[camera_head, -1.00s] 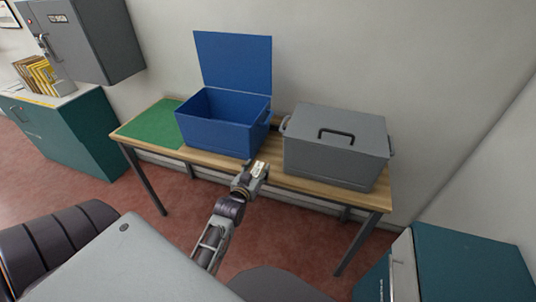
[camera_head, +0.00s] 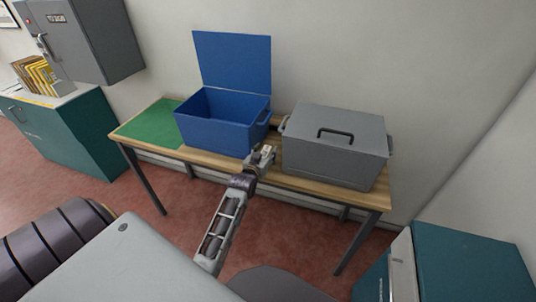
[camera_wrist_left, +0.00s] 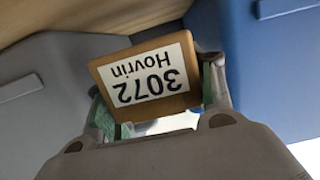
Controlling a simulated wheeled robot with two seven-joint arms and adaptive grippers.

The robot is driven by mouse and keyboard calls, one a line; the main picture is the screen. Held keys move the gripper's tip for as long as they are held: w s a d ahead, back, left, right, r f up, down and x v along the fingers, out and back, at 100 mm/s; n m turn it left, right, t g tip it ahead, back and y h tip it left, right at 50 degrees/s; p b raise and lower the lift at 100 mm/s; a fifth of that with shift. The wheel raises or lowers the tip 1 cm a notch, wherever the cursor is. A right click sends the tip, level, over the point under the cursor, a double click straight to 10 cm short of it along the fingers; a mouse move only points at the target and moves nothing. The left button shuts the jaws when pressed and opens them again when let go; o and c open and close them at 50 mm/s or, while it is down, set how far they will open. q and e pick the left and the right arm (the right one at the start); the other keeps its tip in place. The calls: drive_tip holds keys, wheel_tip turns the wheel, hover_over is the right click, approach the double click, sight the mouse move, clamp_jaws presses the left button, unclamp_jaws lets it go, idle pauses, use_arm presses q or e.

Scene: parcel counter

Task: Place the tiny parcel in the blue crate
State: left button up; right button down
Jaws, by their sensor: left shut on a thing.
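The tiny parcel (camera_wrist_left: 147,78) is a small brown box with a white label reading "3072 Hovrin", upside down in the left wrist view. My left gripper (camera_head: 262,156) is shut on it, with green finger pads on either side of the box. In the head view the gripper is at the table's front edge, by the blue crate's front right corner. The blue crate (camera_head: 222,133) stands on the table with its lid (camera_head: 233,62) raised at the back. It also shows in the left wrist view (camera_wrist_left: 262,75). My right gripper is not in view.
A closed grey crate (camera_head: 333,157) with a black handle stands right of the blue crate on the wooden table (camera_head: 350,193). A green mat (camera_head: 152,124) lies at the table's left end. Teal cabinets stand left (camera_head: 72,130) and front right (camera_head: 470,268).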

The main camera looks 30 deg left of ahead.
sight(267, 148)
use_arm(q)
drive_tip(key=shift+r+x, duration=0.1)
drive_tip(key=shift+x, duration=0.55)
drive_tip(key=shift+r+x, duration=0.15)
drive_tip(key=shift+x, duration=0.45)
drive_tip(key=shift+w, duration=0.1)
drive_tip(key=shift+w+a+r, duration=0.1)
drive_tip(key=shift+w+a, duration=0.05)
drive_tip(key=shift+w, duration=0.3)
drive_tip(key=shift+f, duration=1.8)
drive_tip(key=shift+f, duration=0.1)
drive_tip(key=o, duration=1.1)
drive_tip(key=shift+o, duration=0.2)
drive_tip(key=shift+s, duration=0.15)
